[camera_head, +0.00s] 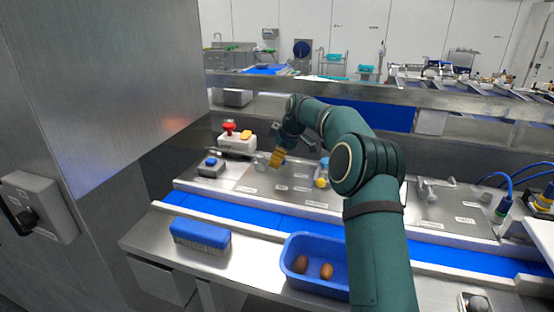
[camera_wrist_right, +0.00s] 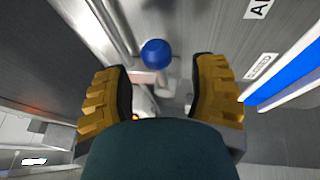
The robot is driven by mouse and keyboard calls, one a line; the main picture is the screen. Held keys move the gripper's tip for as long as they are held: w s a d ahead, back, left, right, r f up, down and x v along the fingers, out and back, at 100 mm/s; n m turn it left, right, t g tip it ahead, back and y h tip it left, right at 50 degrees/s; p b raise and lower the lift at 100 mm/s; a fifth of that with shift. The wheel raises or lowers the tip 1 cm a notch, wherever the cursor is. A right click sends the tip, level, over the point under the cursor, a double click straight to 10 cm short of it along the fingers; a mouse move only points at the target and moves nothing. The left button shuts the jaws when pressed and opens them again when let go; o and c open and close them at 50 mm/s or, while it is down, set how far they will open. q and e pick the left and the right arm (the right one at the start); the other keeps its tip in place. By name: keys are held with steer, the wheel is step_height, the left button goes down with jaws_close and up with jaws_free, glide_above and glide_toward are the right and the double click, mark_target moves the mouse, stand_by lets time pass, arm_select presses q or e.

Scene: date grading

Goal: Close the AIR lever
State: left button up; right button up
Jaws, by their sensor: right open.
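The AIR lever appears as a blue ball knob (camera_wrist_right: 156,53) with a pale arm below it in the right wrist view. The knob is just beyond the gap between my right gripper's yellow fingers (camera_wrist_right: 160,85), which are apart. I cannot tell whether they touch it. A label partly reading "AI" (camera_wrist_right: 258,8) and another small label (camera_wrist_right: 259,67) lie on the panel to the right. In the head view my right gripper (camera_head: 277,158) is low over the left part of the steel panel and largely hides the lever. My left gripper is out of view.
A blue brush (camera_head: 201,233) and a blue tray (camera_head: 300,246) with two dates are in front.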

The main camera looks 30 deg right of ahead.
steer(key=shift+x, duration=0.9)
steer(key=shift+w, duration=0.1)
jaws_close()
